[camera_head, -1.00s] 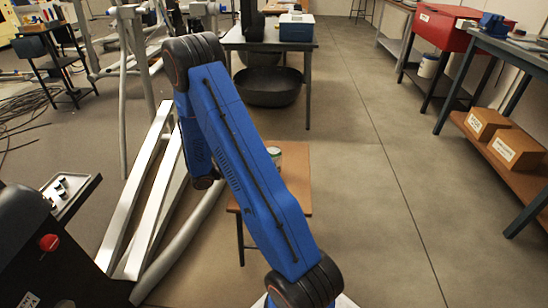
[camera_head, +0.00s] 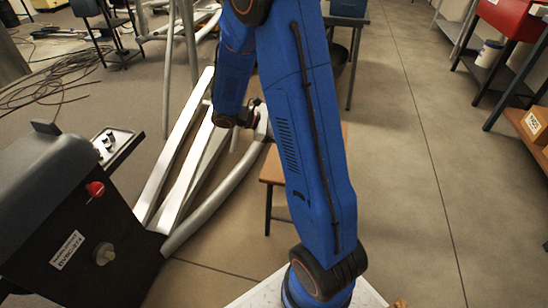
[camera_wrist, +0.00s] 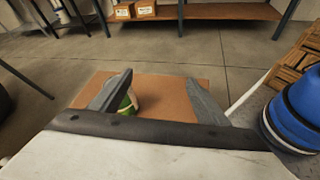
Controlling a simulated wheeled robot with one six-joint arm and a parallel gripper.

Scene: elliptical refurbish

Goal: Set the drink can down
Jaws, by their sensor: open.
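The drink can (camera_wrist: 128,106), green where it shows, is on the brown stool top (camera_wrist: 165,98) in the wrist view. It is beside the inner side of my left-hand finger, which hides part of it. My gripper (camera_wrist: 160,78) is open, with its fingers wide apart and empty space between the can and the right-hand finger. I cannot tell whether the finger touches the can. In the head view my arm hides the can and most of the stool (camera_head: 272,166).
Silver rails (camera_head: 185,150) and a dark machine with a red knob (camera_head: 95,189) stand left of the stool. Boxes (camera_wrist: 146,9) sit on a low shelf. Open floor (camera_head: 410,190) lies to the right.

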